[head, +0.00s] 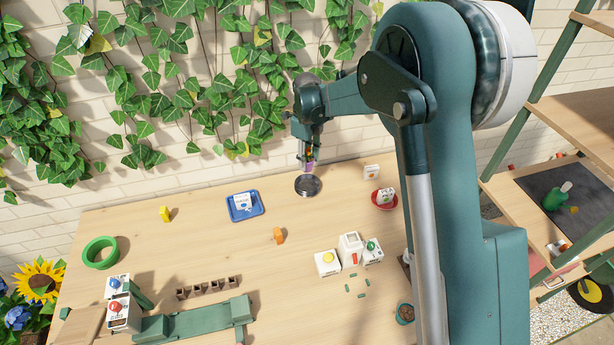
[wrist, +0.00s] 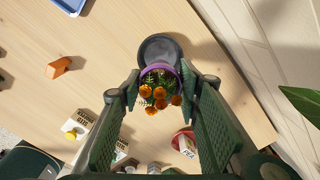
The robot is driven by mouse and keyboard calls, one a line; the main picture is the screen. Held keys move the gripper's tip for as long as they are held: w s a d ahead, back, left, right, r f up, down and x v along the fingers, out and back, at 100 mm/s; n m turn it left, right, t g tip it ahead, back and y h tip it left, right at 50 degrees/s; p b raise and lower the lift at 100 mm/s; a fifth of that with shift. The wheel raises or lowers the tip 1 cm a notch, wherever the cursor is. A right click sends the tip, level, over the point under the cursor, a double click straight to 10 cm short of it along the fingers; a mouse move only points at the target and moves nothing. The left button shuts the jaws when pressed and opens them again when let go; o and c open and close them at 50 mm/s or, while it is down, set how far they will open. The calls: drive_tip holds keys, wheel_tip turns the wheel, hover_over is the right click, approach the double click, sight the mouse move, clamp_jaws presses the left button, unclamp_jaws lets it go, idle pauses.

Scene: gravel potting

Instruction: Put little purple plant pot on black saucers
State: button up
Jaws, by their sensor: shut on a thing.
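The little purple plant pot (wrist: 160,69) holds a plant with orange flowers and green leaves. My gripper (wrist: 160,86) is shut on it, with one finger on each side. In the head view my gripper (head: 309,158) hangs near the back edge of the table, with the purple pot (head: 309,168) under its fingertips. The black saucer (head: 308,186) lies on the table right below the pot. In the wrist view the black saucer (wrist: 158,47) shows just beyond the pot, partly hidden by it. I cannot tell whether the pot touches the saucer.
A blue tray (head: 260,212) lies left of the saucer and a red dish (head: 378,203) right of it, each with a small box. An orange block (head: 278,235) stands in front. White boxes (head: 350,246) stand nearer. The wall is close behind.

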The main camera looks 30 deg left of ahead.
drive_tip(key=shift+f, duration=2)
drive_tip(key=shift+f, duration=1.85)
drive_tip(key=shift+f, duration=0.2)
drive_tip(key=o, duration=0.9)
drive_tip(key=shift+o, duration=0.2)
drive_tip(key=shift+r, duration=0.1)
wheel_tip(320, 180, up, 12)
drive_tip(key=shift+r, duration=0.1)
